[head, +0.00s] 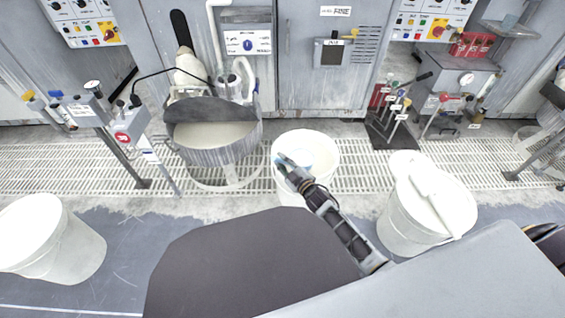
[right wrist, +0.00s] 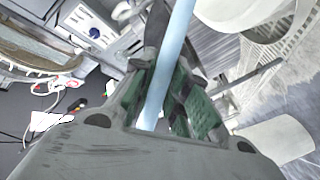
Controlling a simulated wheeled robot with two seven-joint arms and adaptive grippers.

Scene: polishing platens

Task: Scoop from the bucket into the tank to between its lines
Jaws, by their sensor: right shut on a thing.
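My right gripper (head: 294,172) reaches over the white bucket (head: 331,150) in the middle of the head view. In the right wrist view its green-padded fingers (right wrist: 168,92) are shut on a light blue handle (right wrist: 171,62), which I take for the scoop's. The scoop's far end is hard to make out; something pale bluish shows inside the bucket. The grey round tank (head: 222,152), with a dark half cover (head: 205,109) and pale liquid, stands left of and behind the bucket. I cannot make out lines in it. My left gripper is not in view.
A white bucket (head: 75,250) stands at far left. Another (head: 405,225), with a pale object across its top, stands at right. A control post (head: 130,125) stands left of the tank. A rack of tools (head: 392,125) stands right, before grey cabinets. Floor grating (head: 350,165) runs between.

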